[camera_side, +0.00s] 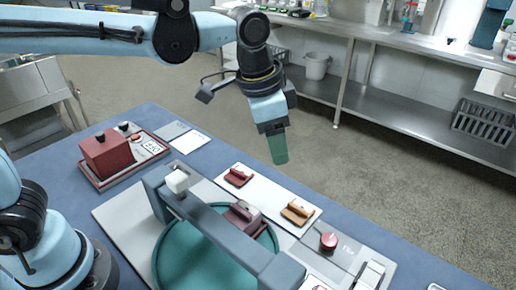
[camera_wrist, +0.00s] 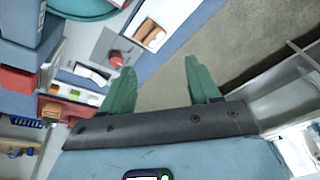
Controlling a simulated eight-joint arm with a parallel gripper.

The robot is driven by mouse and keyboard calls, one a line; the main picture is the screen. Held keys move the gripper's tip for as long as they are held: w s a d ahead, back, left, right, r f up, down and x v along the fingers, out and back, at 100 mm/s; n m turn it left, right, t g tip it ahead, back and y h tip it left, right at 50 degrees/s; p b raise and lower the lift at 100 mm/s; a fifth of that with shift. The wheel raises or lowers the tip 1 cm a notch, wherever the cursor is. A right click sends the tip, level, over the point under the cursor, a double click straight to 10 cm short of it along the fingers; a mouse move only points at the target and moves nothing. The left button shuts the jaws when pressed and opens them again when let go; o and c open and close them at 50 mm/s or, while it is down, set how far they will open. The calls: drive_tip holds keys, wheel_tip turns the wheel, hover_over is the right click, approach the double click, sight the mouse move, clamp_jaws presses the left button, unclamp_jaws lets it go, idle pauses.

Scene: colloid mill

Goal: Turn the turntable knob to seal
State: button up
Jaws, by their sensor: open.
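A small round red knob (camera_side: 328,241) stands on a grey panel on the blue table, right of the teal turntable disc (camera_side: 172,268). The knob (camera_wrist: 116,59) shows at upper left in the wrist view, near the left finger's tip but apart from it. Part of the disc (camera_wrist: 85,8) shows at that view's top edge. My gripper (camera_side: 278,150) hangs in the air beyond the table's far side, well away from the knob. In the wrist view its two green fingers (camera_wrist: 159,66) are spread with nothing between them. The knob's markings are too small to read.
A grey-blue beam (camera_side: 222,232) with a white block spans the disc. A white plate holds a red block (camera_side: 238,177) and an orange block (camera_side: 297,212). A red box (camera_side: 106,152) stands at the table's far left. The air around my gripper is clear.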

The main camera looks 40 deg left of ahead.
sight(330, 239)
drive_tip(key=d+f+m+g+y, duration=0.1)
drive_tip(key=d+f+m+g, duration=0.3)
drive_tip(key=d, duration=1)
drive_tip(key=shift+m+t, duration=0.7)
wheel_tip(330, 239, down, 12)
drive_tip(key=shift+r, duration=0.1)
drive_tip(key=c, duration=1)
drive_tip(key=shift+c, duration=0.2)
drive_tip(key=shift+n, duration=0.5)
drive_tip(key=n, duration=0.5)
drive_tip(key=shift+n, duration=0.3)
drive_tip(key=n, duration=0.5)
drive_tip(key=shift+n, duration=0.4)
